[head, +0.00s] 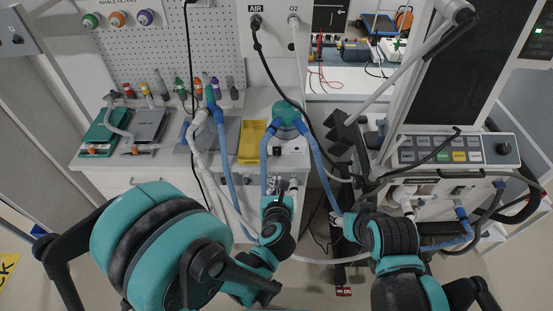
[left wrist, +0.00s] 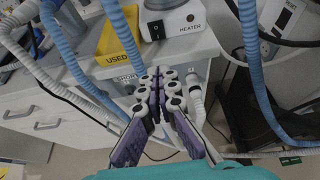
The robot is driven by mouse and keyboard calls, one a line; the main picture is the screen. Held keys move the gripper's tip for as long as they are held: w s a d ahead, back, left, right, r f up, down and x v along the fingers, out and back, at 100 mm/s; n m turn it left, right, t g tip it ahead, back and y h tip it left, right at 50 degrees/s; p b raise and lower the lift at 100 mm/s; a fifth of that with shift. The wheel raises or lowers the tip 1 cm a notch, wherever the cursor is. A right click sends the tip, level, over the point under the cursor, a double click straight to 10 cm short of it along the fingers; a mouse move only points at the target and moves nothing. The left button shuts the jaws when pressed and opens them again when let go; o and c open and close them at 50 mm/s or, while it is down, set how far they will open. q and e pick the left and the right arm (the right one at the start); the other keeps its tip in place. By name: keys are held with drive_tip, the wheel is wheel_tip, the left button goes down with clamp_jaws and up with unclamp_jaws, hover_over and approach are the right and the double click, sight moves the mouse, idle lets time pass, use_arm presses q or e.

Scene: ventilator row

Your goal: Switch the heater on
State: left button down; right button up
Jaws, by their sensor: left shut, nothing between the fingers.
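The heater (head: 292,146) is a white box with a teal-and-blue chamber on top, at the front of the counter in the head view. In the left wrist view the heater (left wrist: 185,41) shows its HEATER label, with a small black switch (left wrist: 154,30) left of it. I cannot tell the switch's position. My left gripper (head: 284,187) is just in front of and below the heater. In the left wrist view the left gripper (left wrist: 161,74) is shut and empty, its fingertips below the heater front, apart from the switch. My right arm shows, but its finger state is unclear.
Blue hoses (head: 322,160) and white hoses (left wrist: 122,40) hang around the heater. A yellow USED tray (head: 252,142) stands on its left. A ventilator panel (head: 440,150) is at the right. Drawers (left wrist: 45,115) are below the counter.

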use_arm(q)
drive_tip(key=b, duration=0.2)
approach(277, 155)
drive_tip(key=x, duration=0.5)
drive_tip(key=shift+f, duration=0.3)
drive_tip(key=shift+w, duration=0.7)
